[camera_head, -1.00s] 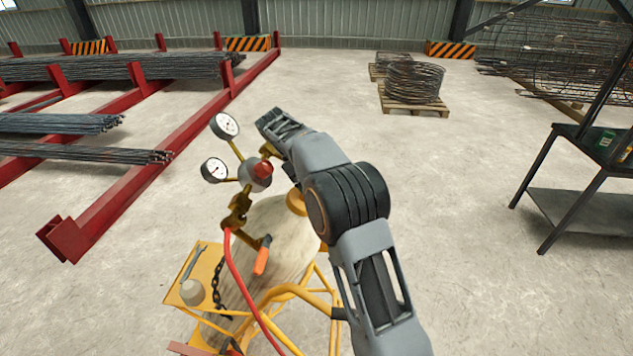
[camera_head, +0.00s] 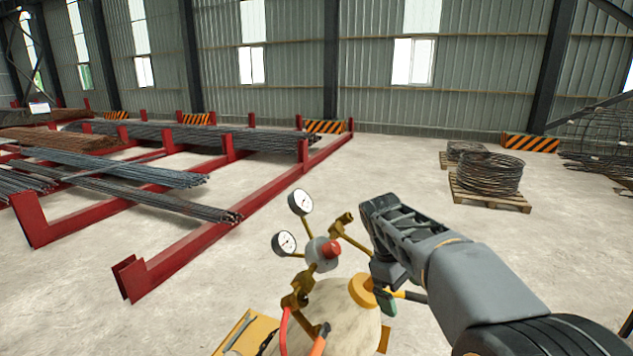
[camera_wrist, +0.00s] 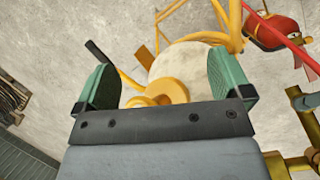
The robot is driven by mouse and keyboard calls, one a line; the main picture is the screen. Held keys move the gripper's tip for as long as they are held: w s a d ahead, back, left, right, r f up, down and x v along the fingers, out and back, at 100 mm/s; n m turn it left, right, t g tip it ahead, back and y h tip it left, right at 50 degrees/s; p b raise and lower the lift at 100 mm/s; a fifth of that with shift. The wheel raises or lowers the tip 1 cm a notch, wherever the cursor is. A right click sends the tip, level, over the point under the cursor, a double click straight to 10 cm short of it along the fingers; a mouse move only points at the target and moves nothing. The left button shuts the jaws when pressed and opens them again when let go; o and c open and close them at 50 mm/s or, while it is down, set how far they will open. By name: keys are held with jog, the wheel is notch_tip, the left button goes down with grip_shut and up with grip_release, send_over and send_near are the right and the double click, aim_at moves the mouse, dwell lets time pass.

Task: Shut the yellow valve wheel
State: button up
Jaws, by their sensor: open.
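The yellow valve wheel (camera_head: 362,290) is on top of a pale gas cylinder (camera_head: 340,315), beside the regulator. In the wrist view the yellow wheel (camera_wrist: 168,90) lies between the finger pads, partly hidden by the gripper's dark front plate. My gripper (camera_head: 386,299) points down just right of the wheel in the head view, with one green pad showing. In the wrist view my gripper (camera_wrist: 165,80) is open, its green pads wide apart on either side of the wheel. I cannot tell whether a pad touches it.
A regulator (camera_head: 323,252) with two gauges and brass fittings stands close left of my gripper. A red hose (camera_head: 284,330) hangs from it. A yellow cart frame (camera_wrist: 140,85) with a dark handle is beside the cylinder. Red racks (camera_head: 200,255) with rebar are left; coiled wire (camera_head: 488,172) is behind.

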jog(key=s+f+m+t+y+b, duration=0.1)
jog(key=s+f+m+t, duration=0.2)
jog(key=s, duration=0.4)
jog(key=s+a+f+m+t+y+b, duration=0.1)
jog(key=s+f+m+t+y, duration=0.1)
jog(key=s, duration=0.5)
jog(key=shift+s+a+f+m+t+y, duration=0.25)
jog(key=shift+f+m+t, duration=0.35)
jog(key=shift+f+m, duration=0.75)
jog(key=shift+r, duration=0.2)
